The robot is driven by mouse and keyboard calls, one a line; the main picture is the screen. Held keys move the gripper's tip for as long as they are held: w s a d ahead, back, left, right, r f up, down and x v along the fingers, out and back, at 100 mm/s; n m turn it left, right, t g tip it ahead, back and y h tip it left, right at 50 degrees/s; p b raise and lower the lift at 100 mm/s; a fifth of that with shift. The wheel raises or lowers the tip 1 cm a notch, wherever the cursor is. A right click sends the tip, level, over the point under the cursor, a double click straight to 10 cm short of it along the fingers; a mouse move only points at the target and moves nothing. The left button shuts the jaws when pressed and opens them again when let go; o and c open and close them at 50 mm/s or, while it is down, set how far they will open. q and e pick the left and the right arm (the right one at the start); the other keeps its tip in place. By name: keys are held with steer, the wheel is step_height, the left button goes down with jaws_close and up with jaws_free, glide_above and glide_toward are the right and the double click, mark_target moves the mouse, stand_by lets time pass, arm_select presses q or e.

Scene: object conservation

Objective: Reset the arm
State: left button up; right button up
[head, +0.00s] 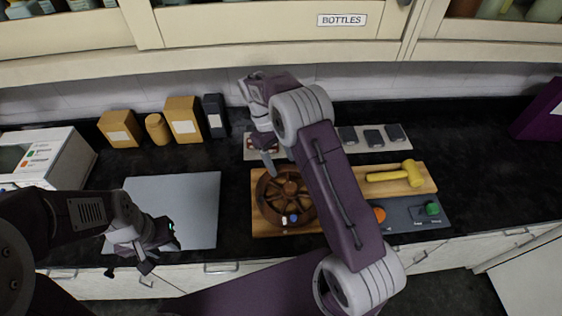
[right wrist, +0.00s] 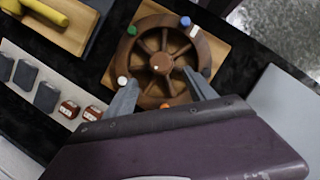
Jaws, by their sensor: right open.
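My right arm reaches up over the counter in the head view. Its gripper (head: 269,163) points down near the left upper side of a brown spoked wheel (head: 290,187). In the right wrist view the gripper (right wrist: 161,77) is open and empty. Its two fingers are apart, with the wheel (right wrist: 161,64) in view beyond them. Whether a finger touches the wheel cannot be told. My left gripper (head: 140,258) hangs low over the counter's front edge, near a grey board (head: 190,195). It holds nothing that I can see, and its finger opening is unclear.
A yellow hammer (head: 398,175) lies on a wooden board right of the wheel. A grey panel (head: 408,212) has orange and green knobs. Dark tiles (head: 372,137) sit on a pale strip behind. Boxes (head: 184,118) stand at the back wall. A white appliance (head: 62,160) is at left.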

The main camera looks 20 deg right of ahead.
steer(key=shift+s, duration=0.1)
stand_by(0.3)
steer(key=s+f+m+t+y+b, duration=0.2)
steer(key=s+m+t, duration=0.3)
steer(key=s, duration=1.1)
steer(key=shift+s+m+b, duration=0.25)
steer(key=shift+m+b, duration=0.25)
steer(key=shift+a, duration=0.1)
